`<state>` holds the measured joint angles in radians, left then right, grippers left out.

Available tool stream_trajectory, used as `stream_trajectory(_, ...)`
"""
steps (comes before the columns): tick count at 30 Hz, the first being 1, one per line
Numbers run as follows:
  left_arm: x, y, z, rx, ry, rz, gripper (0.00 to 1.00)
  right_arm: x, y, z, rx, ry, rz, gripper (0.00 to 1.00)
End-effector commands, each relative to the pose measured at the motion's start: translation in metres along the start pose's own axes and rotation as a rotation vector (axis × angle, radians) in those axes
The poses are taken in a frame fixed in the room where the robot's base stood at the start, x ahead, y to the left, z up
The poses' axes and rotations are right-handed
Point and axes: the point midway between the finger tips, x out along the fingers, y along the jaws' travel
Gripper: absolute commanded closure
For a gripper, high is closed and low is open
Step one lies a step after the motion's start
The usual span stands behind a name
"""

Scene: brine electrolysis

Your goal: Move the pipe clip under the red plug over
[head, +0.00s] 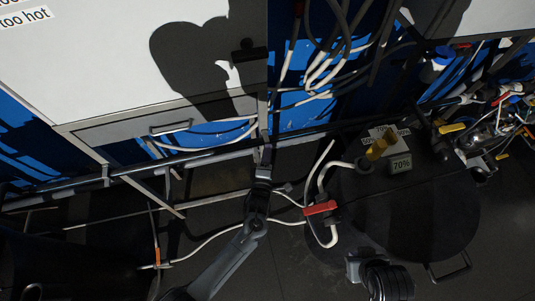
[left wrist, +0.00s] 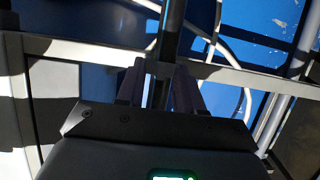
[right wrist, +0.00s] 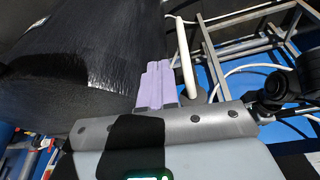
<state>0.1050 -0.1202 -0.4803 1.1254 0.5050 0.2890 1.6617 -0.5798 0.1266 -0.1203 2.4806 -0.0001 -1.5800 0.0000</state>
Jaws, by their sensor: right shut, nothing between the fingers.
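A red plug (head: 320,208) sits on looped white tubing beside the dark round stool top. I cannot make out a pipe clip under it. My left gripper (head: 264,153) reaches up to the rail below the cabinet, left of and beyond the red plug in the head view. In the left wrist view its fingers (left wrist: 158,88) stand apart, with a dark upright bar showing between them; I cannot tell whether they touch it. My right gripper's wrist shows at the stool's front edge in the head view, its tips hidden. In the right wrist view its fingers (right wrist: 157,84) are shut and empty.
The dark round stool top (head: 415,215) carries a yellow-brown cylinder (head: 381,145) and a block marked 70% (head: 401,164). White tubes and cables cross the floor. A metal rail and frame run under the white cabinet (head: 110,55). Cluttered parts lie at the right.

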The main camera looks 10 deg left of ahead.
Motion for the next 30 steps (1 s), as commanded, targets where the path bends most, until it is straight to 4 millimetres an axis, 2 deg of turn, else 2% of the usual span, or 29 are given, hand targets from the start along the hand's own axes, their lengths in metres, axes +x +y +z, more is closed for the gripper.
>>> stream_trajectory(5, 0.000, 0.000, 0.000, 0.000, 0.000, 0.000, 0.64, 0.000, 0.000, 0.000, 0.000, -0.001, 0.000, 1.00)
stream_trajectory(8, 0.000, 0.000, 0.000, 0.000, 0.000, 0.000, 0.76, 0.000, 0.000, 0.000, 0.001, -0.001, -0.001, 1.00)
stream_trajectory(12, 0.000, 0.000, 0.000, 0.000, 0.000, 0.000, 0.98, 0.000, -0.001, 0.000, 0.004, -0.001, -0.003, 1.00)
stream_trajectory(13, 0.000, 0.000, 0.000, 0.000, 0.000, 0.000, 1.00, 0.000, -0.001, 0.000, 0.004, -0.001, -0.003, 1.00)
stream_trajectory(23, -0.001, -0.003, 0.000, 0.005, 0.001, 0.013, 1.00, 0.006, -0.003, 0.002, 0.010, 0.000, -0.008, 1.00)
stream_trajectory(30, -0.003, -0.014, 0.001, 0.039, 0.001, 0.098, 1.00, 0.036, -0.004, 0.011, 0.010, 0.000, -0.007, 1.00)
